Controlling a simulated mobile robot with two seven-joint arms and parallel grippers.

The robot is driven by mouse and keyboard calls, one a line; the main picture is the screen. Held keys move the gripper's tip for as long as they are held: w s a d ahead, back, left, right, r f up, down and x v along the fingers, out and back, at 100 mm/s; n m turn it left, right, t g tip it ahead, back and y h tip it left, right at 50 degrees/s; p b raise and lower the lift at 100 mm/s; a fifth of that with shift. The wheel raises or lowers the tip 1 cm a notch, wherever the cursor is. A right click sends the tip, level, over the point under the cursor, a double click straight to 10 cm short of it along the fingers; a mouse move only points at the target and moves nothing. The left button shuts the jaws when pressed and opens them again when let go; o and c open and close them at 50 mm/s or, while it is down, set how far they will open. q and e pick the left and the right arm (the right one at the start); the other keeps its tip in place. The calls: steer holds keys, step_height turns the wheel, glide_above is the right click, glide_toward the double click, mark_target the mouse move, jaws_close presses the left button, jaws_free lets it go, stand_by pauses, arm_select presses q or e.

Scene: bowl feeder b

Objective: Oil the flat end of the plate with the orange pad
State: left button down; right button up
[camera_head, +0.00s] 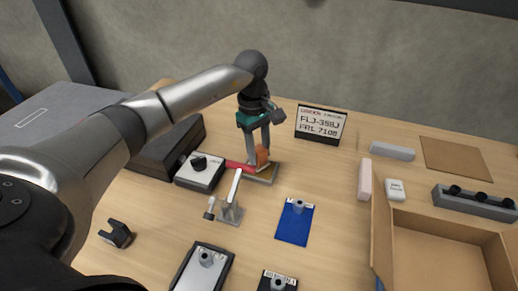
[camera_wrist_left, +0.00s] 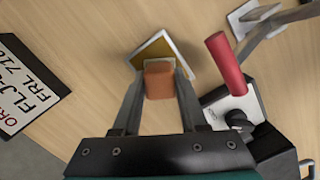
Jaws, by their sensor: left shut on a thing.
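The orange pad (camera_head: 262,155) is held between the fingers of my left gripper (camera_head: 258,160). In the left wrist view the pad (camera_wrist_left: 159,82) sits between both fingertips (camera_wrist_left: 160,74). The plate (camera_head: 265,174) lies directly below, with a tan-gold face and pale edges. It also shows in the left wrist view (camera_wrist_left: 157,49), partly hidden by the pad and fingers. The pad is over or against the plate; I cannot tell whether they touch. My right gripper is not in view.
A red handle (camera_head: 239,166) and a metal clamp (camera_head: 230,211) stand close to the plate. A knobbed box (camera_head: 199,172) is left of it. A sign (camera_head: 320,124) stands behind right. A blue plate (camera_head: 294,226) lies in front, and an open cardboard box (camera_head: 440,250) is at right.

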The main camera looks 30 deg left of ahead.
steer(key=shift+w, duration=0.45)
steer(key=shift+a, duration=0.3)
arm_select(q)
steer(key=shift+f, duration=0.15)
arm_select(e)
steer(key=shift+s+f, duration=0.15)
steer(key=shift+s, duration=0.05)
arm_select(q)
steer(key=shift+f, duration=0.15)
steer(key=shift+b, duration=0.3)
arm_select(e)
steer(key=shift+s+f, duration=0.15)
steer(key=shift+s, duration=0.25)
arm_select(q)
steer(key=shift+f, duration=0.15)
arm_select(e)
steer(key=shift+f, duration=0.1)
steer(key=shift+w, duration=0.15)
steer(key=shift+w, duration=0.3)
arm_select(q)
steer(key=shift+f, duration=0.1)
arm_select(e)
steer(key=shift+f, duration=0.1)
